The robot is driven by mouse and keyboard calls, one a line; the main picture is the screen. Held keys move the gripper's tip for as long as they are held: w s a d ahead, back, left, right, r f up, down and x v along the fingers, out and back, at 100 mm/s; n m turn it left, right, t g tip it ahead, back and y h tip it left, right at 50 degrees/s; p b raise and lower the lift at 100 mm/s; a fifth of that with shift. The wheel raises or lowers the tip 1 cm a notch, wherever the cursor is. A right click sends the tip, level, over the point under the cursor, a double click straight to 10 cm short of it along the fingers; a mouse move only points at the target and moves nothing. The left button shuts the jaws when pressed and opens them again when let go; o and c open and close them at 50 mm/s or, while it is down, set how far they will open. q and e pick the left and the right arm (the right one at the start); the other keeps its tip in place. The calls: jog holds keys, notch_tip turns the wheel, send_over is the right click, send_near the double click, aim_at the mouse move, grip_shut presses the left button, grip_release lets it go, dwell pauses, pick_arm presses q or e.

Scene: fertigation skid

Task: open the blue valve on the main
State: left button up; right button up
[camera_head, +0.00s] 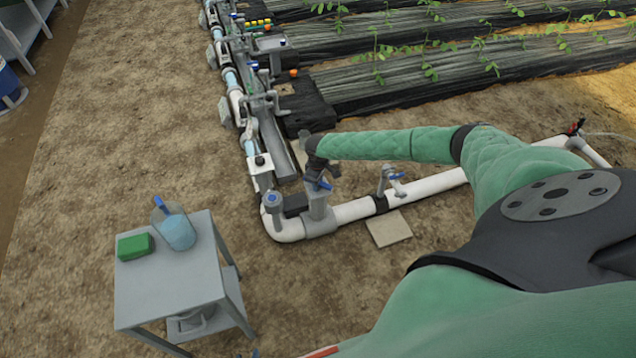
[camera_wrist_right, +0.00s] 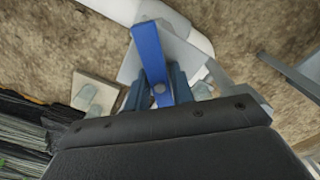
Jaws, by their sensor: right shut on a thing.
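The blue valve handle (camera_head: 320,185) sits on a grey valve body (camera_head: 318,212) on the white main pipe (camera_head: 352,211), near its corner. My right gripper (camera_head: 318,170) reaches in from the right and is over this handle. In the right wrist view the blue handle (camera_wrist_right: 147,48) stands between the two fingers of my right gripper (camera_wrist_right: 157,82), which is shut on it. The handle's near end is partly hidden by the fingers. Whether it lies along or across the pipe is hard to tell. My left gripper is not in view.
A grey cart (camera_head: 170,285) at the lower left holds a green block (camera_head: 134,246) and a clear jug with blue liquid (camera_head: 179,232). Another small blue-handled valve (camera_head: 391,178) stands on the pipe to the right. A row of pipework (camera_head: 233,88) runs up the picture. Bare soil lies left.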

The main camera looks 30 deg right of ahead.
jog(key=n, duration=0.5)
jog(key=shift+s+f+n, duration=0.25)
jog(key=shift+f+n, duration=0.05)
jog(key=shift+n, duration=0.1)
jog(key=n, duration=0.5)
jog(key=shift+d+b, duration=0.15)
jog(key=shift+b, duration=0.15)
jog(key=o, duration=1)
jog(key=shift+s, duration=0.1)
jog(key=shift+o, duration=0.2)
jog(key=r+p, duration=0.2)
jog(key=r, duration=0.1)
jog(key=r+p, duration=0.3)
jog(key=shift+w, duration=0.2)
notch_tip(320, 180, up, 4)
jog(key=p, duration=0.3)
jog(key=shift+w+p, duration=0.1)
jog(key=shift+p, duration=0.25)
pick_arm(q)
notch_tip(320, 180, up, 21)
jog(key=w+g, duration=0.1)
jog(key=g, duration=0.1)
jog(key=shift+w+m, duration=0.2)
jog(key=shift+m, duration=0.1)
pick_arm(e)
jog(key=shift+r, duration=0.2)
